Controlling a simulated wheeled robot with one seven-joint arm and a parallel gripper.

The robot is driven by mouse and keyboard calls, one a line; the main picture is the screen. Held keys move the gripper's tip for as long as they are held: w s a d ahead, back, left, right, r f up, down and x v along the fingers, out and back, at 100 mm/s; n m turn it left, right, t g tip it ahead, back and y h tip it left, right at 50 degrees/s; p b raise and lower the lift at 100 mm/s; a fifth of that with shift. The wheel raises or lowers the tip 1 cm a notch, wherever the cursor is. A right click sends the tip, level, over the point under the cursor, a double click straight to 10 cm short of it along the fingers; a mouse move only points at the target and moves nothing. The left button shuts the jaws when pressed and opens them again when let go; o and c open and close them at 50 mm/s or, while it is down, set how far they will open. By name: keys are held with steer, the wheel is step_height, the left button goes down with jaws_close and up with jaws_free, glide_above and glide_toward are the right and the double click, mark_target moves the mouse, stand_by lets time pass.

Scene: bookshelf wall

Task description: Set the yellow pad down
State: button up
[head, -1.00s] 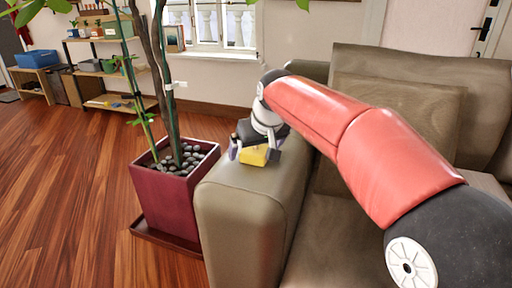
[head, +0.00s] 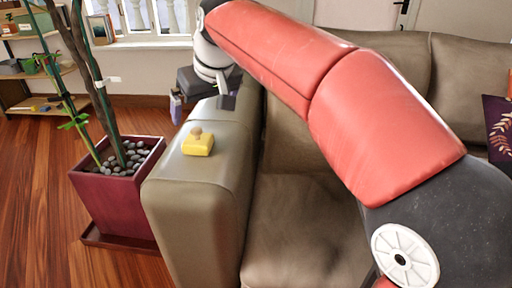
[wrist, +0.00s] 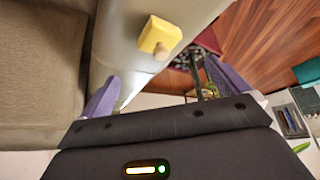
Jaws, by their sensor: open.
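The yellow pad (head: 198,147) rests on top of the sofa's near armrest (head: 166,169), with a round tan knob facing up. It also shows in the wrist view (wrist: 156,34), beyond the fingers and apart from them. My gripper (head: 203,104) is open and empty, above the armrest and behind the pad in the head view. In the wrist view its two purple fingers (wrist: 168,90) are spread wide with nothing between them.
A potted plant in a dark red square pot (head: 117,200) stands on the floor left of the armrest. The sofa seat (head: 300,225) is right of it. A shelf (head: 40,103) stands at the back left. Wooden floor is clear at lower left.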

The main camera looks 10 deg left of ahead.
steer(key=s+d+f+m+t+h, duration=0.1)
steer(key=s+d+f+m, duration=0.15)
steer(key=d, duration=0.95)
steer(key=s+d+f+m+h, duration=0.2)
steer(key=s+d+m, duration=0.1)
steer(key=d, duration=0.9)
steer(key=s+d+f+m+h, duration=0.1)
steer(key=s+d+f+m, duration=0.3)
steer(key=s+d+f, duration=0.8)
steer(key=shift+s+d+f+t+h, duration=0.35)
steer(key=shift+s+d, duration=0.35)
steer(key=shift+d, duration=0.25)
